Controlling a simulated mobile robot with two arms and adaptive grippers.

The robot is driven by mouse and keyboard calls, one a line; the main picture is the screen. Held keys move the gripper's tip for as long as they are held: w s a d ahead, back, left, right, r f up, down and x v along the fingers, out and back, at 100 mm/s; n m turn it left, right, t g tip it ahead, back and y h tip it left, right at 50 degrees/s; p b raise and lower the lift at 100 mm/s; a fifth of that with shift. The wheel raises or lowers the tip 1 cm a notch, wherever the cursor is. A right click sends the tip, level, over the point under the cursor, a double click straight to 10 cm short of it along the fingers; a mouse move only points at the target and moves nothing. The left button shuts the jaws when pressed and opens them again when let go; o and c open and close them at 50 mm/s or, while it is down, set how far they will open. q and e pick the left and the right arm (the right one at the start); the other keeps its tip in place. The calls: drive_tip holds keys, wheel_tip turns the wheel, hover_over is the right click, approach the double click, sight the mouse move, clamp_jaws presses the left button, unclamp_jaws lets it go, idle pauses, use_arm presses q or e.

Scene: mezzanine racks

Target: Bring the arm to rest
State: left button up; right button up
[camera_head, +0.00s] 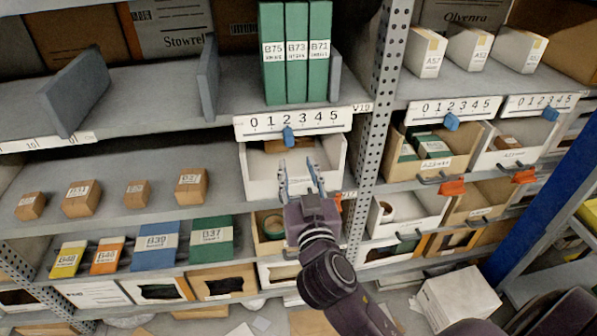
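My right arm (330,275) reaches up from the lower right. Its gripper (298,168) is in front of a white bin (262,183) on the middle shelf. The two fingers point up and stand apart, with nothing visible between them. The gripper overlaps the bin's front in the picture; I cannot tell whether it touches. A brown item (285,145) shows inside the bin. My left gripper is not in view.
Above the bin is a scale label with a blue slider (288,137), and green binders (296,55) stand on the top shelf. A perforated post (378,110) rises right of the gripper. Brown boxes (191,186) sit at left. A white box (457,298) lies low right.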

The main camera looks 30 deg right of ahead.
drive_tip(key=shift+s+a, duration=0.15)
drive_tip(key=shift+s, duration=0.35)
